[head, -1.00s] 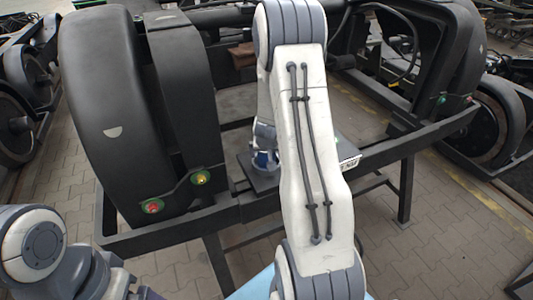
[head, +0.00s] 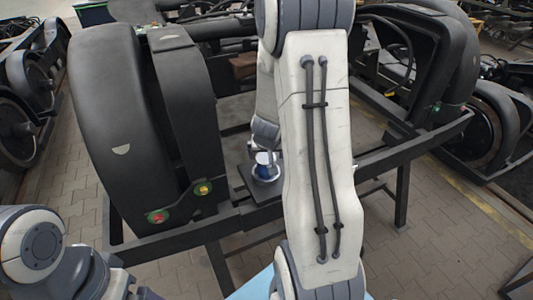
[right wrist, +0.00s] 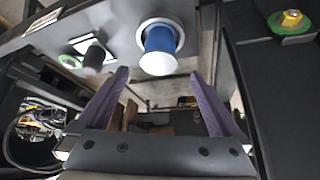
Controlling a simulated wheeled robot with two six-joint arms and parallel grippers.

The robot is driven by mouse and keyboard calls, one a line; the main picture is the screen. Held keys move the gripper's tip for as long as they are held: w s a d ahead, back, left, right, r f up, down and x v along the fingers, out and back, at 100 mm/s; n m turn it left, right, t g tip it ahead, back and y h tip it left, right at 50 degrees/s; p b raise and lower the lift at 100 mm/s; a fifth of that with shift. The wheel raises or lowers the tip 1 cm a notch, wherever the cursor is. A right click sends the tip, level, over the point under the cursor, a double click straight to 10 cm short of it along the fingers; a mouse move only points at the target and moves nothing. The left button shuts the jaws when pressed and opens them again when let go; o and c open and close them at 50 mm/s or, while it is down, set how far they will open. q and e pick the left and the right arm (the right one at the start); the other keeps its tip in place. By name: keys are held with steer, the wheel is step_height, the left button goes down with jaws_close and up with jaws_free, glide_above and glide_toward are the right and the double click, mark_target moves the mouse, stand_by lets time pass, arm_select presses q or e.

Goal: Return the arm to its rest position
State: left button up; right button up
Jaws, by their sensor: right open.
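My right arm (head: 318,150) reaches forward over the black bogie frame (head: 170,245) in the head view and hides its own gripper there. In the right wrist view my right gripper (right wrist: 158,92) is open, with its two purple fingers apart and nothing between them. Beyond the fingertips, a blue cylinder with a white end (right wrist: 160,45) sits in a white ring on a dark plate (right wrist: 110,22). The cylinder also shows in the head view (head: 265,168), beside my forearm. My left arm (head: 45,250) is folded at the lower left; its gripper is not seen.
A large black wheel cover (head: 120,130) stands left of my right arm, with red and yellow fittings (head: 203,188) on green bases. Another cover (head: 445,60) stands at the right. Other bogies (head: 25,110) line both sides. Bare paving (head: 440,240) lies at the lower right.

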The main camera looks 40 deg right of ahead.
mark_target(266, 159)
steer(key=b+x, duration=0.5)
steer(key=x, duration=0.7)
steer(key=shift+a, duration=0.1)
steer(key=shift+w+f, duration=0.1)
steer(key=shift+r+p, duration=0.75)
steer(key=shift+r, duration=0.8)
steer(key=shift+f, duration=0.1)
